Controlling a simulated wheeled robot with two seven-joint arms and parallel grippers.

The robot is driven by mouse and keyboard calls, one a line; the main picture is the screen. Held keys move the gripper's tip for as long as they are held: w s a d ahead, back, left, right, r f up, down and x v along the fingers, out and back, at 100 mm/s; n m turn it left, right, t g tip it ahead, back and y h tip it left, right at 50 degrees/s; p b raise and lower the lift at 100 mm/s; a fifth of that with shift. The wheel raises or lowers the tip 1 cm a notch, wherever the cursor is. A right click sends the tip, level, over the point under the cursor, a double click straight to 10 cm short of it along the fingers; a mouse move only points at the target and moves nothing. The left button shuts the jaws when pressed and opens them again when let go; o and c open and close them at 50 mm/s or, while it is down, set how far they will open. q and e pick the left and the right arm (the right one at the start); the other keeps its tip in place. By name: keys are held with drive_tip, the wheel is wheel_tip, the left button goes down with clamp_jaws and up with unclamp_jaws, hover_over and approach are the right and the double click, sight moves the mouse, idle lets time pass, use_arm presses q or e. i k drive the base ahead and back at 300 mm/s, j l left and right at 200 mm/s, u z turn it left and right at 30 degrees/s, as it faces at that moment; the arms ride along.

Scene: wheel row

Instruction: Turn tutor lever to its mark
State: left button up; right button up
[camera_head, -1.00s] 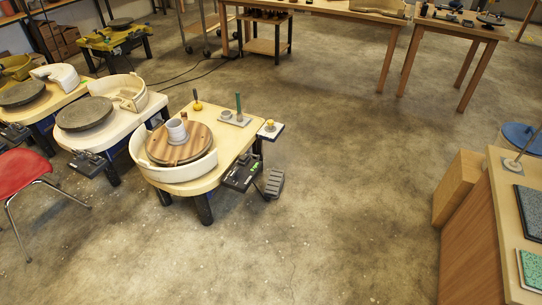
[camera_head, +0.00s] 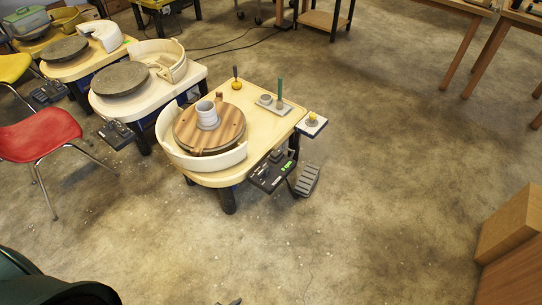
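The nearest pottery wheel table (camera_head: 258,98) stands left of centre. Its round wooden wheel head (camera_head: 232,128) carries a grey ringed cylinder (camera_head: 207,115) inside a cream splash pan (camera_head: 190,162). A black control box (camera_head: 272,172) with a small green mark hangs at its near right edge. Neither of my grippers can be identified in view.
A grey foot pedal (camera_head: 307,180) lies on the floor beside the table. More wheels stand to the left, with a red chair (camera_head: 40,135) before them. A dark green and black shape (camera_head: 45,285) fills the lower left corner.

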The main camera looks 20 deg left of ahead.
sight(264, 171)
drive_tip(key=i+l+u, duration=0.25)
drive_tip(key=i, duration=0.25)
drive_tip(key=i+l+u, duration=0.3)
drive_tip(key=i, duration=0.2)
